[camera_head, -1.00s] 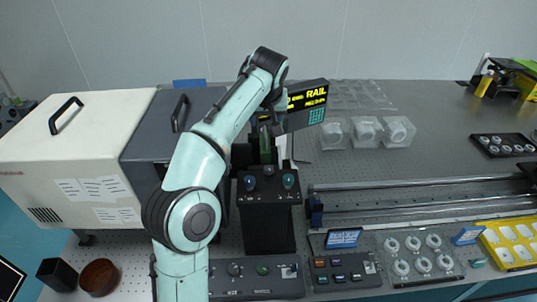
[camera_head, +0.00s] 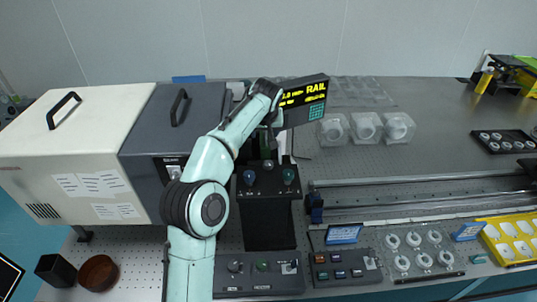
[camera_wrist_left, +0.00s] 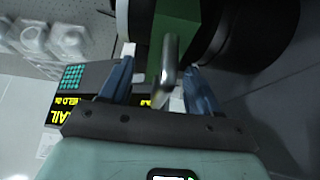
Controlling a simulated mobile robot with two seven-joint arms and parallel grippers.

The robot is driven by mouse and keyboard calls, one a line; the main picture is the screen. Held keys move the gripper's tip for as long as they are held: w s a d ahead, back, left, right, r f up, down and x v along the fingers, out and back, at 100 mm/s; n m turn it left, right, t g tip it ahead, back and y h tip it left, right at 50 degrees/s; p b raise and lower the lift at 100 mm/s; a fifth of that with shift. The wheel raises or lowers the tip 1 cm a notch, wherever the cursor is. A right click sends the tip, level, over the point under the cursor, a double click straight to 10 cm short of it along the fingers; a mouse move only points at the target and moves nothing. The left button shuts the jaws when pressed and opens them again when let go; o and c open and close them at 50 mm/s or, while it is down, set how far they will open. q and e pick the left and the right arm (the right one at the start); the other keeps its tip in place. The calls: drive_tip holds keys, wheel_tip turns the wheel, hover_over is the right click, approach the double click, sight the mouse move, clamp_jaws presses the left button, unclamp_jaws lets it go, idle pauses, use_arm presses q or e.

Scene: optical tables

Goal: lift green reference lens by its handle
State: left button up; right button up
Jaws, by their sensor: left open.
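In the left wrist view, a dark green part (camera_wrist_left: 178,35) carries a bare metal handle (camera_wrist_left: 166,65), which points toward my left gripper (camera_wrist_left: 160,72). The gripper's two blue fingers are open, one on each side of the handle; I cannot tell whether either touches it. In the head view, the green part (camera_head: 266,145) shows as a narrow strip behind the black stand, below my left gripper (camera_head: 268,124). My forearm and wrist hide much of that spot. The lens glass cannot be made out. My right gripper is not in view.
A black stand (camera_head: 268,228) with a blue knob (camera_head: 249,177) and a green knob (camera_head: 288,176) stands in front. The lit RAIL display (camera_head: 305,98) is close on the right. A grey box (camera_head: 165,135) stands left. Clear lens cases (camera_head: 366,128) sit farther right.

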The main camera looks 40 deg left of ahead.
use_arm(q)
drive_tip(key=shift+r, duration=0.1)
clamp_jaws()
idle(1.2)
